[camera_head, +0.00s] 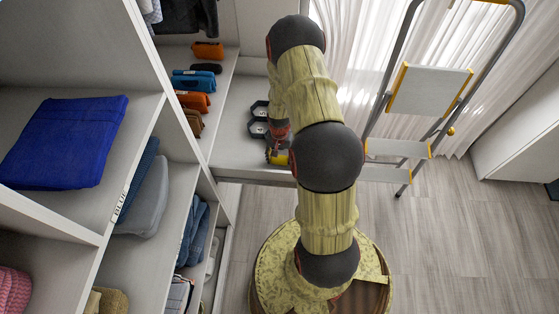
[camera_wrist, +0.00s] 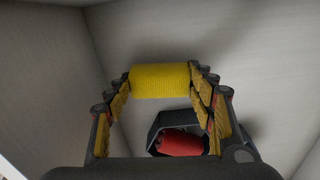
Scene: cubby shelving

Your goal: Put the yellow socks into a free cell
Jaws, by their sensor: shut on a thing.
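The yellow socks (camera_wrist: 160,80), a ribbed roll, sit between the two fingertips of my gripper (camera_wrist: 161,84) in the wrist view. My gripper is shut on them. In the head view the yellow socks (camera_head: 282,160) show small at the end of my arm, close to the front edge of a white shelf. In the wrist view a black hexagonal cell (camera_wrist: 158,124) holds a red roll (camera_wrist: 180,143). My arm hides other cells, so their number cannot be told.
A blue folded cloth (camera_head: 66,142) lies on a nearer shelf. A stepladder (camera_head: 428,90) stands at right before curtains. The shelf around the cells is mostly bare.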

